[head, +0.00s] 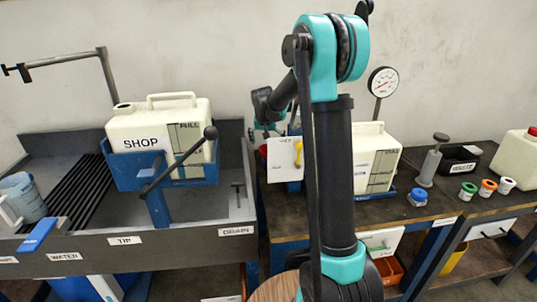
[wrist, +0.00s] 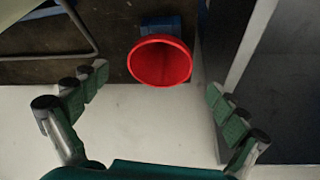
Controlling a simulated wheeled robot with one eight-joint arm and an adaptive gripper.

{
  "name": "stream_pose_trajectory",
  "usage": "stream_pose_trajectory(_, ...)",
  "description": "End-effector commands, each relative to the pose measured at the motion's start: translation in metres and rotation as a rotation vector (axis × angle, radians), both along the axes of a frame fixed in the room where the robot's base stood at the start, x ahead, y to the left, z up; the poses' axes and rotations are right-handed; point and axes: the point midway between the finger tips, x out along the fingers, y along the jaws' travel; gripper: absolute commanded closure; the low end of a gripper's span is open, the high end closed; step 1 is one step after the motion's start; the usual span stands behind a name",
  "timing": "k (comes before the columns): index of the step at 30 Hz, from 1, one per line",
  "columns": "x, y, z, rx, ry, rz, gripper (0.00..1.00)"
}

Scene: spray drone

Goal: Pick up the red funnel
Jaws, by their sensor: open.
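The red funnel (wrist: 160,62) shows in the wrist view just above the picture's middle, with its round wide mouth facing the camera. A blue piece (wrist: 160,25) is visible behind its upper edge. My gripper (wrist: 157,83) is open and empty, with one green-padded finger on each side of the funnel in the picture and clear gaps between. Contact with the funnel is not visible. In the head view my arm hides most of that area; only a small red patch (head: 263,150) shows beside the white card, and I cannot tell for sure that it is the funnel.
A grey sink bench with a SHOP jug (head: 128,128) stands at left. A workbench at right holds another white jug (head: 378,155), a pump (head: 430,165) and small coloured caps. In the wrist view, a dark panel (wrist: 290,100) stands right of my gripper.

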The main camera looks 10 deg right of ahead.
Motion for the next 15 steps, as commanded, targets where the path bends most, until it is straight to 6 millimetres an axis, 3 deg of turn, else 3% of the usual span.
stream_pose_trajectory(8, 0.005, -0.002, -0.015, 0.000, 0.000, 0.000, 0.02)
stream_pose_trajectory(15, 0.017, -0.006, -0.046, 0.000, 0.000, 0.000, 0.02)
